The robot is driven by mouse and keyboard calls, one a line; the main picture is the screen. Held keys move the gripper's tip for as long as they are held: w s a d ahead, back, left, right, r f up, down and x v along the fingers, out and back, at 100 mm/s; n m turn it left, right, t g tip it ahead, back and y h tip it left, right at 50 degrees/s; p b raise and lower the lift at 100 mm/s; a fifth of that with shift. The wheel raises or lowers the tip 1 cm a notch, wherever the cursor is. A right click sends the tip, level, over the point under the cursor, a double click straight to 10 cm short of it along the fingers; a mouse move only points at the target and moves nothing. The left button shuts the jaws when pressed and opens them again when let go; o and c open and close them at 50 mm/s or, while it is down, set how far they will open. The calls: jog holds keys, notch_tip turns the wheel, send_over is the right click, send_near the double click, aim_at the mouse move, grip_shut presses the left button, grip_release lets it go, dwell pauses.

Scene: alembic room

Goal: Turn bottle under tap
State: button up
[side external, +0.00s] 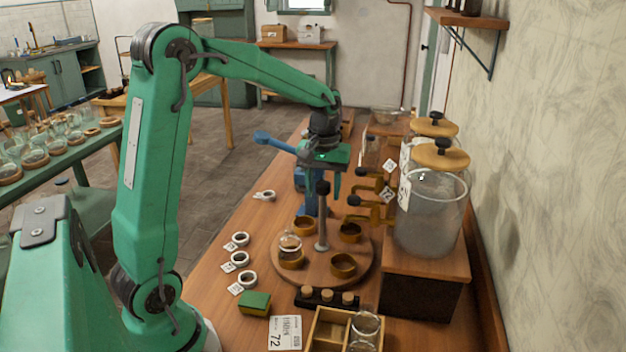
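A small clear glass bottle (290,244) stands upright in a brass ring holder on the front left of a round wooden turntable (321,278). A grey post with a black knob (323,187) rises from the turntable's middle. Two brass taps with black handles, the nearer tap (370,208) and the farther tap (371,179), stick out left from the large glass jars, over the turntable's back right side. My gripper (322,182) points down at the black knob, above the turntable. I cannot tell whether it touches the knob; its fingers are partly hidden.
A blue lever device (275,141) stands behind the turntable, close to my gripper. The near glass jar (431,215) sits on a wooden stand at right. Paper-tagged white rings, a green-yellow sponge (255,303), a black rack (327,297) and a wooden box (328,328) lie in front and left.

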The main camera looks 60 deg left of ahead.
jog(key=c, duration=0.7)
jog(key=shift+n, duration=0.3)
jog(key=n, duration=0.4)
jog(key=shift+n, duration=0.7)
jog(key=n, duration=0.3)
jog(key=shift+n, duration=1.5)
